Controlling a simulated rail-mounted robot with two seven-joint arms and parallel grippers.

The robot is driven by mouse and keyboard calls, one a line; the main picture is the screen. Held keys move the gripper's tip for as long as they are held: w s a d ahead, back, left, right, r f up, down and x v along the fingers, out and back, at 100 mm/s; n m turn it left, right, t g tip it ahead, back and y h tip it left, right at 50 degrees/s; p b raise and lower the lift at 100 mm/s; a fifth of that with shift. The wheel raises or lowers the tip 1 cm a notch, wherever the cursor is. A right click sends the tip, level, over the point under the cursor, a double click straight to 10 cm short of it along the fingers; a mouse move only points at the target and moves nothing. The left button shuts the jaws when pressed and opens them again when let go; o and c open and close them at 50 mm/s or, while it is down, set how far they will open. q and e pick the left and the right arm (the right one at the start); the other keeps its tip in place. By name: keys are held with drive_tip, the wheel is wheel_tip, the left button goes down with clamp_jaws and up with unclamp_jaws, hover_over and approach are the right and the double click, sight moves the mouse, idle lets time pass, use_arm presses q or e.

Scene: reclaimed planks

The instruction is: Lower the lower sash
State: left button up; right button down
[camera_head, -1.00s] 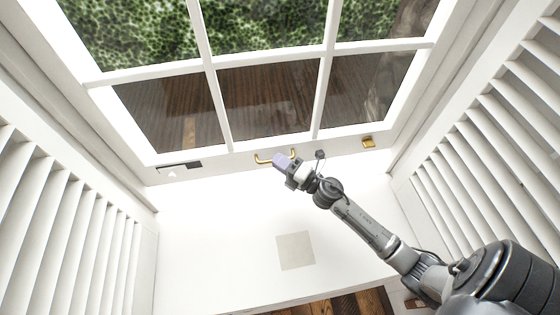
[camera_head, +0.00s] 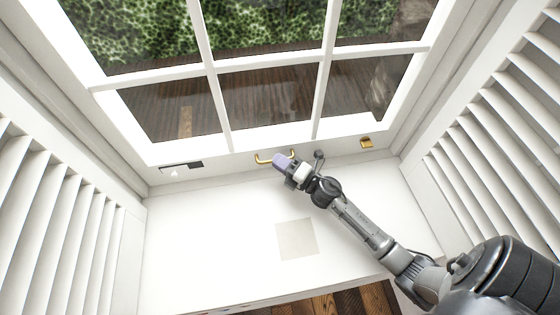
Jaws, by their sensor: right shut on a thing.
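The lower sash (camera_head: 225,155) is a white frame with several panes, seen from above in the head view. Its bottom rail stands close to the white sill; I cannot tell whether a gap is left between them. A brass handle (camera_head: 262,160) is fixed to the middle of the rail. My right gripper (camera_head: 281,159) is shut on the handle, at its right part, and hides some of it. My left gripper is not in view.
A brass fitting (camera_head: 366,142) and a dark latch plate (camera_head: 182,166) sit on the rail. White louvred shutters flank the window at left (camera_head: 60,230) and right (camera_head: 490,150). A beige square (camera_head: 297,239) lies on the otherwise clear sill (camera_head: 215,240).

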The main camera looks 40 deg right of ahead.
drive_tip(key=shift+s+f, duration=0.1)
drive_tip(key=shift+f, duration=0.4)
drive_tip(key=c, duration=1.4)
unclamp_jaws()
drive_tip(key=shift+o, duration=1.1)
drive_tip(key=shift+r, duration=0.15)
drive_tip(key=shift+s+d, duration=0.1)
drive_tip(key=shift+s, duration=0.2)
drive_tip(key=p+v, duration=0.1)
drive_tip(key=v, duration=1.1)
drive_tip(key=shift+s, duration=0.1)
drive_tip(key=shift+s+d, duration=0.1)
drive_tip(key=shift+s, duration=0.35)
